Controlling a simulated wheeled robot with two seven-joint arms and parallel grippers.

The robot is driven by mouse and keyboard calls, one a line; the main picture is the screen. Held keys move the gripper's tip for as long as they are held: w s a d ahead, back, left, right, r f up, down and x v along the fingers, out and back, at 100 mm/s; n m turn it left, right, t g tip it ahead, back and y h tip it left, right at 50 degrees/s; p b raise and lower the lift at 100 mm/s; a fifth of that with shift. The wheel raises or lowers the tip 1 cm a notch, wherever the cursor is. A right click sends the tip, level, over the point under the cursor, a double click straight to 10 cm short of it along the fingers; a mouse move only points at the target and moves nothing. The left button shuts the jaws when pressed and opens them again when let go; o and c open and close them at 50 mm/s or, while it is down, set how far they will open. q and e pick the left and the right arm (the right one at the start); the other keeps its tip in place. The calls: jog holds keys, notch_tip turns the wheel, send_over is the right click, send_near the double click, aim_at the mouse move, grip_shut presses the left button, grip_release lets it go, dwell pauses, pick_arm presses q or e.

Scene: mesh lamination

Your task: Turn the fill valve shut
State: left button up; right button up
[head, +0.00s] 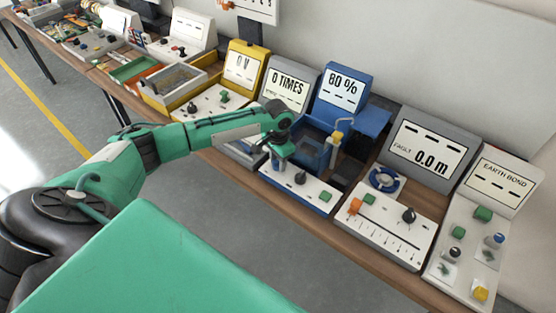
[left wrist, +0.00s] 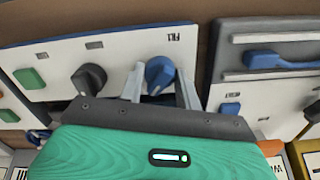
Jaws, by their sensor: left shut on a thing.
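The fill valve is a blue knob (left wrist: 160,72) beside a "FILL" label on a white panel, seen in the left wrist view. My left gripper (head: 277,161) is shut on this knob, with one finger on each side of it. In the head view the gripper hides the knob. The panel (head: 318,198) belongs to the blue station, whose display (head: 343,88) reads 80 %. A black knob (head: 300,177) and a green button (head: 325,196) sit on the same panel, to the right of my gripper. My right gripper is not in view.
A blue tank (head: 312,150) with a tap (head: 338,135) stands just behind the panel. The "0 TIMES" station (head: 288,82) is close on the left. A blue-and-white ring (head: 386,180) and the "0.0 m" station (head: 432,150) are on the right.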

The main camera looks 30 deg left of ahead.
pick_arm(q)
jog(key=n+p, duration=0.2)
jog(key=p, duration=0.1)
jog(key=n+p, duration=0.2)
jog(key=p, duration=0.1)
jog(key=shift+r, duration=0.3)
jog(key=shift+f+n+p, duration=0.2)
jog(key=shift+n+p, duration=1.35)
jog(key=shift+n, duration=0.25)
jog(key=o, duration=1)
